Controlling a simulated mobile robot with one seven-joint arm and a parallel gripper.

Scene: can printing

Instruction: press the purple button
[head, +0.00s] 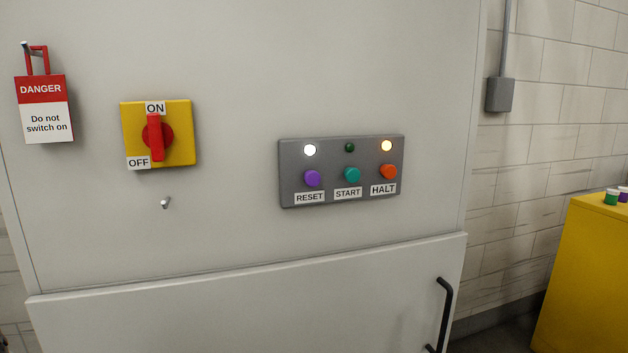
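The purple button (312,179) is at the left of the lower row on a grey control panel (330,157). The label RESET (310,198) is below it. A white lamp (310,151) above it looks lit. My gripper is not in view, and nothing covers the button.
A teal START button (352,174) and an orange HALT button (389,171) sit right of the purple one. Left are a red switch (155,137) turned to ON, a small peg (166,203) and a hanging danger tag (43,108). A black handle (443,315) juts out below.

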